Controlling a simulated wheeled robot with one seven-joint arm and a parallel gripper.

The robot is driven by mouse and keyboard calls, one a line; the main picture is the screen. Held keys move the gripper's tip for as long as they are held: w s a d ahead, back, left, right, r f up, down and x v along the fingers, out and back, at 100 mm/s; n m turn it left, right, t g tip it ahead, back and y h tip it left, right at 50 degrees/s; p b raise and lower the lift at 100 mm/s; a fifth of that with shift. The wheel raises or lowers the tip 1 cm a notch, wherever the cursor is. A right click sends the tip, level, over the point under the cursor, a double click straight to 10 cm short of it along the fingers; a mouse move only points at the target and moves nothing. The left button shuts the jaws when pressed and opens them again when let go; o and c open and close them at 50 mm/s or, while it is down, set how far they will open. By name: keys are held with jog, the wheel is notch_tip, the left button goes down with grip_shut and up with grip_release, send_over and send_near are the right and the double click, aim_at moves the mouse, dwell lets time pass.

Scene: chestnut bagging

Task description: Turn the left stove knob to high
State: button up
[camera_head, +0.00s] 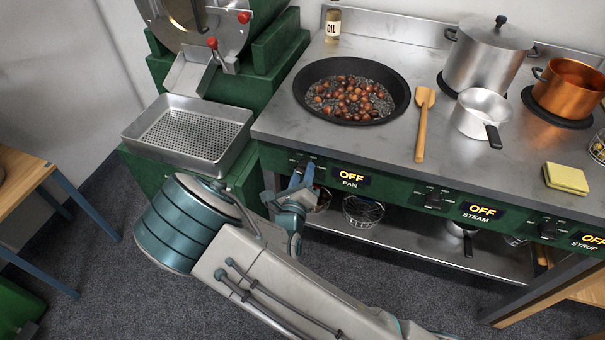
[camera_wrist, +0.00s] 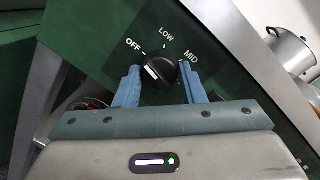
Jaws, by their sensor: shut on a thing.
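The left stove knob (camera_wrist: 160,71) is black, with a white pointer mark. It sits on the green front panel, and its pointer is toward OFF. LOW and MID are printed around it; a high mark is not visible. The left display (camera_head: 351,177) reads OFF above the word PAN. My gripper (camera_wrist: 162,78) has its blue fingers on either side of the knob and is shut on it. In the head view my gripper (camera_head: 301,178) is at the panel just left of the display and mostly covers the knob.
A black pan (camera_head: 351,91) of chestnuts sits above on the steel stove top (camera_head: 283,121), with a wooden spatula (camera_head: 422,124) to its right. Two other knobs, STEAM (camera_head: 433,199) and SYRUP (camera_head: 548,231), are farther right; STEAM's display reads OFF. A perforated tray (camera_head: 241,116) stands to the left.

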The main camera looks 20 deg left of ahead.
jog(key=m+b, duration=0.1)
jog(key=m, duration=0.2)
jog(key=m+h+b, duration=0.1)
jog(key=m, duration=0.2)
jog(key=m+t+b, duration=0.1)
jog(key=m, duration=0.2)
jog(key=shift+f+m, duration=0.35)
jog(key=shift+m, duration=0.05)
jog(key=m+h+b, duration=0.1)
jog(key=m+b, duration=0.3)
jog(key=m, duration=0.1)
jog(key=shift+a+f, duration=0.1)
jog(key=m+h+b, duration=0.1)
jog(key=m+b, duration=0.5)
jog(key=b, duration=0.2)
jog(key=m+b, duration=0.6)
jog(key=b, duration=0.3)
jog(key=m+g+h+b, duration=0.1)
jog(key=m+b, duration=0.6)
jog(key=b, duration=0.2)
jog(key=shift+a+h, duration=0.2)
jog(key=shift+h, duration=0.1)
jog(key=shift+r+m+g+b, duration=0.15)
jog(key=shift+r+m+b, duration=0.05)
jog(key=shift+m+b, duration=0.5)
jog(key=shift+r+m+g+b, duration=0.15)
jog(key=shift+r+m+b, duration=0.05)
jog(key=shift+m+b, duration=0.5)
jog(key=shift+r, duration=0.1)
